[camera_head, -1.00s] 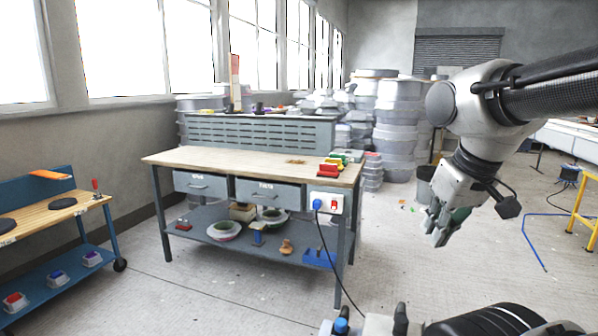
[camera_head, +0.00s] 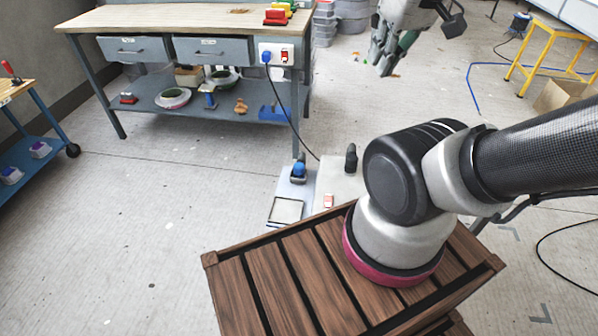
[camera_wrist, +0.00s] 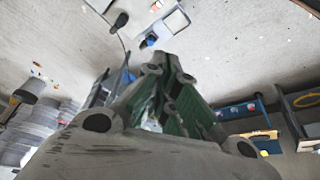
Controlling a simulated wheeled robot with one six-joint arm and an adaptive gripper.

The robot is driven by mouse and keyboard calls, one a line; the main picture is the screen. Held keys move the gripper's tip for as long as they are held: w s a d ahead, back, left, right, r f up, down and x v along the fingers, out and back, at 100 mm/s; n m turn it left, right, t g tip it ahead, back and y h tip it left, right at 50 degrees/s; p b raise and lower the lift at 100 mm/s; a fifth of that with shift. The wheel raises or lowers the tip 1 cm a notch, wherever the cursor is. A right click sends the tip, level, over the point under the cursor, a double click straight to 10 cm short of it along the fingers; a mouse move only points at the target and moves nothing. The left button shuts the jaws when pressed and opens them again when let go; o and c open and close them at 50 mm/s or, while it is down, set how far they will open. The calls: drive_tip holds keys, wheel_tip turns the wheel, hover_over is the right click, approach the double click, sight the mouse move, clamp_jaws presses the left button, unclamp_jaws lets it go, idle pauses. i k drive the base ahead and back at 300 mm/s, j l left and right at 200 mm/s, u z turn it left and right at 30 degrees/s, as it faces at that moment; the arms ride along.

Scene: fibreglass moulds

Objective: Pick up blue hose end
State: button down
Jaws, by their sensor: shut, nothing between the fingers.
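A thin blue hose (camera_head: 470,84) lies on the floor at the upper right in the head view. Its near free end (camera_head: 478,112) rests flat on bare floor; the other part runs right toward the yellow trestle. My gripper (camera_head: 381,66) is at the top of the head view, to the left of the hose end and apart from it. Its fingers are shut and empty. In the wrist view my gripper (camera_wrist: 160,62) points over the floor, and I cannot make out the hose end there.
A workbench with a wooden top (camera_head: 180,17) and drawers stands at the upper left. A black cable (camera_head: 298,130) hangs from its socket box. A yellow trestle (camera_head: 545,58) and a cardboard box (camera_head: 562,96) stand right of the hose. The floor around the hose end is clear.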

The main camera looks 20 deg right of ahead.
sight(298, 167)
drive_tip(key=u, duration=0.55)
drive_tip(key=j+u, duration=0.35)
drive_tip(key=j, duration=0.15)
drive_tip(key=i+j+u, duration=0.2)
drive_tip(key=j+u, duration=0.15)
drive_tip(key=i+j+z, duration=0.1)
drive_tip(key=i+j, duration=0.65)
drive_tip(key=i, duration=0.15)
drive_tip(key=i+z, duration=0.45)
drive_tip(key=i+j+z, duration=0.1)
drive_tip(key=i+z, duration=0.55)
drive_tip(key=z, duration=0.3)
drive_tip(key=i+z, duration=0.15)
drive_tip(key=z, duration=0.35)
drive_tip(key=i+j+z, duration=0.15)
drive_tip(key=z, duration=0.35)
drive_tip(key=i+j+z, duration=0.15)
drive_tip(key=z, duration=0.35)
drive_tip(key=i+j+z, duration=0.25)
drive_tip(key=z, duration=0.15)
drive_tip(key=i+j+z, duration=0.2)
drive_tip(key=j+z, duration=0.2)
drive_tip(key=i+j+z, duration=0.15)
drive_tip(key=j+z, duration=0.25)
